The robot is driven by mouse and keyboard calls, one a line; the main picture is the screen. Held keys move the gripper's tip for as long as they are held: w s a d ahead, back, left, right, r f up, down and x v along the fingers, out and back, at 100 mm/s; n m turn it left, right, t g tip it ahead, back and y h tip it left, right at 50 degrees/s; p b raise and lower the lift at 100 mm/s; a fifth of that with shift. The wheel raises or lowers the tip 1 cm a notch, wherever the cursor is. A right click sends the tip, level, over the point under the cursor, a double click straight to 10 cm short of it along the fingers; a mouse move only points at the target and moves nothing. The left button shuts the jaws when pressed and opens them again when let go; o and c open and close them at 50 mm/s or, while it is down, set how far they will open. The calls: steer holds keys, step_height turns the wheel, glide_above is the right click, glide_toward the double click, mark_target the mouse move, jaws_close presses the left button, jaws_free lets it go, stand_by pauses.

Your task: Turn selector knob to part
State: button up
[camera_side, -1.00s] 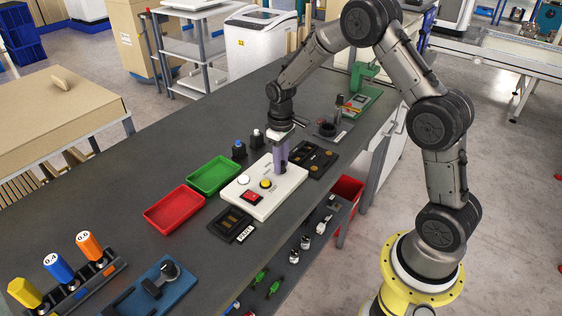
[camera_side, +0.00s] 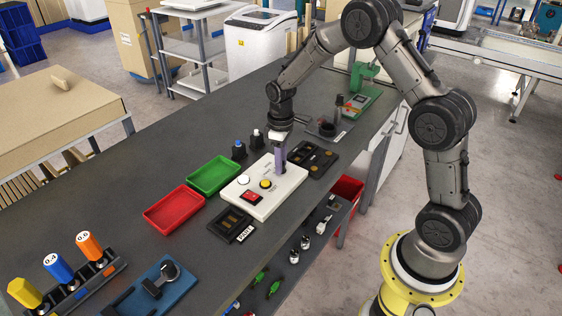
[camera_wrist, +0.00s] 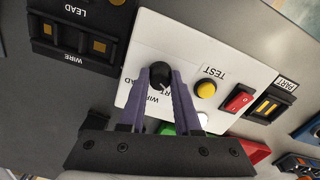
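The black selector knob (camera_wrist: 160,71) is on the white test panel (camera_wrist: 142,38), with a light pointer mark on its lower-right side in the wrist view. My gripper (camera_wrist: 160,72) has its purple fingers on both sides of the knob, apparently pressed against it. In the side view my gripper (camera_side: 279,168) reaches down to the far end of the panel (camera_side: 240,203) and hides the knob. Beside the knob, lettering for wire shows partly, and other lettering is cut by the left finger.
The panel also has a yellow test button (camera_wrist: 205,90) and a red rocker switch (camera_wrist: 239,98). Black trays marked lead and wire (camera_wrist: 72,40) and part (camera_wrist: 270,103) flank it. Green (camera_side: 214,175) and red (camera_side: 174,209) bins stand to its left.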

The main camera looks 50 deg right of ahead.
steer(key=o, duration=0.4)
step_height(320, 180, up, 14)
steer(key=shift+f, duration=0.1)
stand_by(0.5)
steer(key=shift+a, duration=0.1)
